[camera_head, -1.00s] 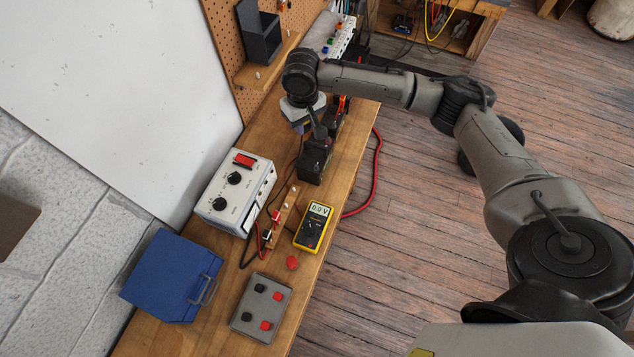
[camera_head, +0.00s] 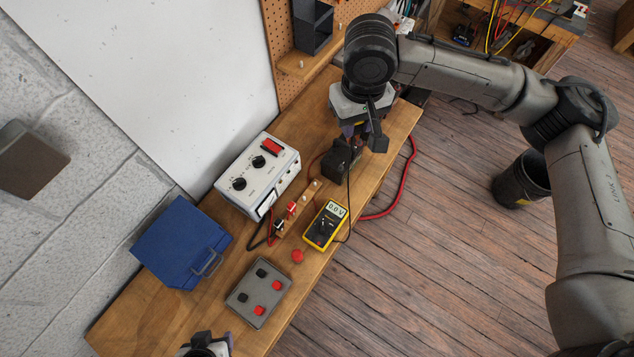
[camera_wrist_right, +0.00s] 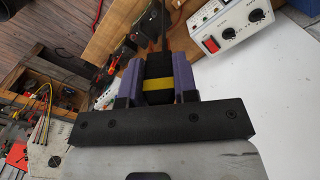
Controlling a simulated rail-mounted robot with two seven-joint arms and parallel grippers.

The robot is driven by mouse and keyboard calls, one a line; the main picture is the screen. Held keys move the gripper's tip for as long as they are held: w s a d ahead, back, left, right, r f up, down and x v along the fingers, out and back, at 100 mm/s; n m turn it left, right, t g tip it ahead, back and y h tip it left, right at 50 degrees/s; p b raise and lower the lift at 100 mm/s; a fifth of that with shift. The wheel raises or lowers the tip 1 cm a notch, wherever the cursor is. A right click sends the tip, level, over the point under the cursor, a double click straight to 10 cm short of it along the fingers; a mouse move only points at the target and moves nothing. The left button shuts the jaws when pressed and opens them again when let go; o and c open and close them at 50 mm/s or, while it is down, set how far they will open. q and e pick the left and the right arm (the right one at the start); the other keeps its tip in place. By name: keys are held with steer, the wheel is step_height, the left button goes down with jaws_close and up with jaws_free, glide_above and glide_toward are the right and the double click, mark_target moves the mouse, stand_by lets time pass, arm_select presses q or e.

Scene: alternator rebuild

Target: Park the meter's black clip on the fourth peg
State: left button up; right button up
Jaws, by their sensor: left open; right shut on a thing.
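The yellow multimeter (camera_head: 326,225), reading 0.0 V, lies on the bench. A black lead runs from it up toward my right gripper (camera_head: 352,130). In the right wrist view, the gripper's purple fingers are shut on a black clip body with a yellow band (camera_wrist_right: 157,82). The clip's tip is hard to make out. The wooden peg strip (camera_head: 300,204) lies between the power supply and the meter; a red clip (camera_head: 291,209) and a black clip (camera_head: 279,224) sit at its near end. Pale pegs show farther along. My left gripper (camera_head: 208,342) is open at the bottom edge, partly cut off.
The white power supply (camera_head: 257,174) stands left of the strip. A blue case (camera_head: 180,243), a grey box with red and black knobs (camera_head: 259,293) and a red button (camera_head: 297,256) are nearer. A dark block (camera_head: 339,162) stands below my right gripper. A red cable (camera_head: 402,190) hangs over the edge.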

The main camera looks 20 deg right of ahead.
stand_by(0.3)
steer(key=shift+r+p, duration=0.15)
steer(key=shift+p, duration=0.45)
steer(key=w+a+m+p, duration=0.1)
steer(key=w+a+p, duration=0.1)
steer(key=w+p, duration=0.15)
steer(key=m+b, duration=0.4)
steer(key=b, duration=0.3)
glide_above(315, 182)
step_height(315, 182, down, 34)
steer(key=shift+f, duration=0.75)
steer(key=shift+f, duration=0.15)
